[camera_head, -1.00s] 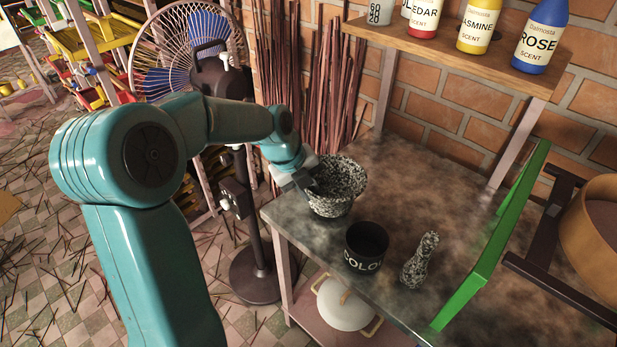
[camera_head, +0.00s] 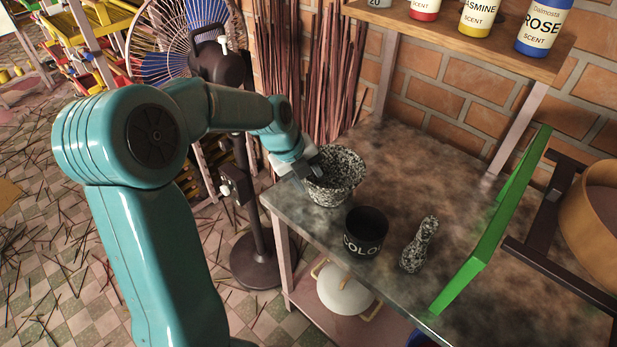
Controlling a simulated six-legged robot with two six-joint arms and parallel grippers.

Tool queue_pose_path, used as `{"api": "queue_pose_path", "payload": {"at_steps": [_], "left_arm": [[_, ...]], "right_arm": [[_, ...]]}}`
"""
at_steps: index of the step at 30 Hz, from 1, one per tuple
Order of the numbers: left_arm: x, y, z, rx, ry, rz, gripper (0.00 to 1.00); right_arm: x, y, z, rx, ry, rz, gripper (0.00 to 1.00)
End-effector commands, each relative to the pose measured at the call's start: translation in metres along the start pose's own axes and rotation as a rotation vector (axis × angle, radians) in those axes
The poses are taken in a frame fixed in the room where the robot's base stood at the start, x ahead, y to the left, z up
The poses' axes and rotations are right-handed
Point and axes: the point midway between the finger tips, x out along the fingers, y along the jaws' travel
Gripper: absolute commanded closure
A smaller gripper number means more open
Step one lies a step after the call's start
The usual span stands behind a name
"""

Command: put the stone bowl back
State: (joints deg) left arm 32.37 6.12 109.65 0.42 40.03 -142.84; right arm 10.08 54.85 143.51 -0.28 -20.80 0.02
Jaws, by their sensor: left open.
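The stone bowl (camera_head: 338,182), speckled black and white, stands upright on the grey worktop (camera_head: 400,165) near its left end. My left gripper (camera_head: 308,172) is at the bowl's left rim, with its fingers open. One finger shows dark against the bowl's inside; whether they touch the wall cannot be told. My right gripper is not in view.
A black cup marked COLO (camera_head: 366,232) stands between bowl and pestle. A green upright panel (camera_head: 490,235) bounds the worktop on the right. Scent bottles (camera_head: 545,27) stand on a wooden shelf (camera_head: 470,45) above. A white pot (camera_head: 343,292) sits below. The worktop behind the bowl is clear.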

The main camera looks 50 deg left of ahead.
Motion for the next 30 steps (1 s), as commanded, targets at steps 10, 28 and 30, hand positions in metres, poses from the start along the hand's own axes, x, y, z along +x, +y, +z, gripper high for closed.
{"api": "queue_pose_path", "payload": {"at_steps": [10, 28, 30], "left_arm": [[-0.077, -0.001, 0.001, -0.001, -0.006, -0.004, 0.58], [-0.116, 0.0, 0.0, 0.0, -0.001, -0.001, 0.58], [-0.116, 0.0, 0.0, 0.0, -0.001, -0.001, 0.58]], "right_arm": [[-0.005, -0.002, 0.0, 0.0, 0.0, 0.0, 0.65], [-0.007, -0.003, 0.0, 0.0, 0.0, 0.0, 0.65], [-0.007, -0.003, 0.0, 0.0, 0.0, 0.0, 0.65]]}}
